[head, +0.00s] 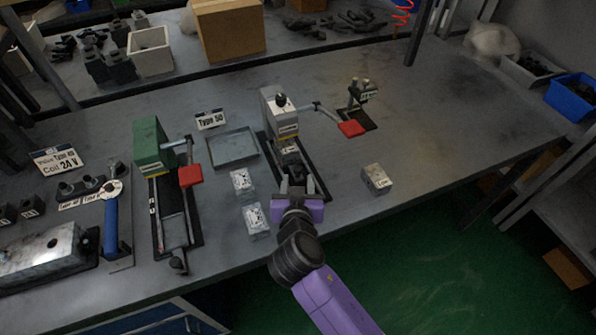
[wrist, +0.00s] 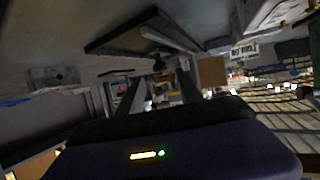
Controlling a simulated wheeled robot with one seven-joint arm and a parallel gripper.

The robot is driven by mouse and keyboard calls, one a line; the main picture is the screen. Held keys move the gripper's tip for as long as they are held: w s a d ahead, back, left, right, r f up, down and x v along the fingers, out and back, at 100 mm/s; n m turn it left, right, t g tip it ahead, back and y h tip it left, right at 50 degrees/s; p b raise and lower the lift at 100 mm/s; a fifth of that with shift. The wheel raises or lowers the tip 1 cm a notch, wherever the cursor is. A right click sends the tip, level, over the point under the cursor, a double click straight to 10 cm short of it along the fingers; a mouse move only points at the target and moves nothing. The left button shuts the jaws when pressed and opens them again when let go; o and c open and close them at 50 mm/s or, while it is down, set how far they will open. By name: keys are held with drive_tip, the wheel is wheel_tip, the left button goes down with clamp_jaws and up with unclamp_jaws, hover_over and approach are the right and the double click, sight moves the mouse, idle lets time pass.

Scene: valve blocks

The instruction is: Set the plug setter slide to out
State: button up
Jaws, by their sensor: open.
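Two bench presses with red handles stand on the grey table, and I cannot read which is named plug setter. The grey-white press (head: 281,113) is at the centre, its dark slide track running toward me. My gripper (head: 297,182) is open over the near part of that track, its fingers pointing away from me. Whether it touches the slide is hidden. The green press (head: 151,146) is at the left, with a slide frame (head: 173,232) and a black knob (head: 178,263) at its near end. The wrist view is dark; the gripper's fingers (wrist: 158,88) show apart there.
Two pale valve blocks (head: 242,182) (head: 257,219) lie left of my gripper, and another block (head: 376,179) lies to its right. A shallow grey tray (head: 233,164) sits between the presses. A small stand (head: 362,100) is behind right.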

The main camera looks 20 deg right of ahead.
sight(298, 172)
drive_tip(key=shift+x, duration=2.55)
drive_tip(key=shift+s, duration=0.1)
clamp_jaws()
drive_tip(key=shift+a, duration=0.1)
